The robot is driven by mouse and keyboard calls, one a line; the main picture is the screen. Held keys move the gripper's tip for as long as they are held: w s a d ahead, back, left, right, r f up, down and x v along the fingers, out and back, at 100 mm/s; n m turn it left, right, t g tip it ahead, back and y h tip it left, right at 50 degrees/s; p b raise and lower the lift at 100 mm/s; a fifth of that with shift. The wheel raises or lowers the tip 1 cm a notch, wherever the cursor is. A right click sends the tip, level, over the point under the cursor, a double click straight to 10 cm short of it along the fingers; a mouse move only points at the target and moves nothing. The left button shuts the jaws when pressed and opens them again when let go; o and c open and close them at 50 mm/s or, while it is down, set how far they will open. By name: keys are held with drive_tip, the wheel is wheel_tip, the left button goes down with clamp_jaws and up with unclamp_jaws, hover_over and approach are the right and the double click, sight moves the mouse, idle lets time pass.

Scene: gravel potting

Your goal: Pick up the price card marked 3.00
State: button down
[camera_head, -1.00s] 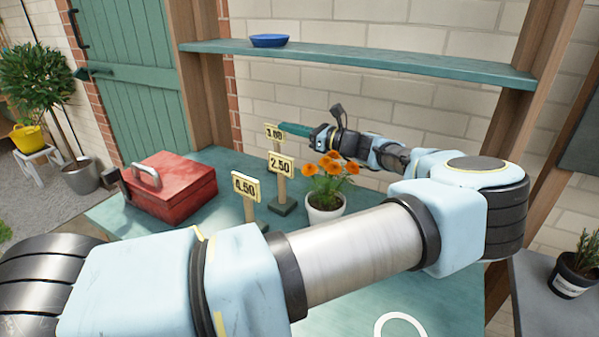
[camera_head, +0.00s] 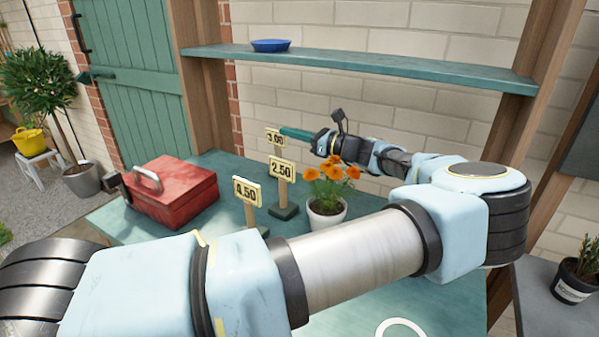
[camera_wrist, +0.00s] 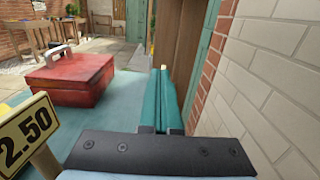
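The price card marked 3.00 (camera_head: 275,138) stands upright behind the other cards, its pale face turned toward the head camera. My gripper (camera_head: 283,131) reaches in from the right, with its teal fingers at the card's upper right edge. In the wrist view the two long fingers (camera_wrist: 159,90) lie close together with only a narrow line between them. A small pale sliver at their tips looks like the card's edge, seen edge-on. The card's lower post is mostly hidden behind the 2.50 card.
The 2.50 card (camera_head: 282,169) and 4.50 card (camera_head: 247,190) stand in front. A pot of orange flowers (camera_head: 327,206) is just right of them. A red toolbox (camera_head: 172,190) sits left on the teal bench. A shelf (camera_head: 360,65) and brick wall are behind.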

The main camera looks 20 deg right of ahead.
wheel_tip(320, 180, down, 2)
drive_tip(key=shift+s+a+f, duration=0.1)
drive_tip(key=r+b+v, duration=0.4)
drive_tip(key=b+v, duration=0.2)
drive_tip(key=v, duration=1.2)
drive_tip(key=shift+r+b, duration=0.2)
drive_tip(key=shift+b, duration=0.15)
drive_tip(key=c, duration=1.6)
unclamp_jaws()
drive_tip(key=shift+c, duration=1.6)
unclamp_jaws()
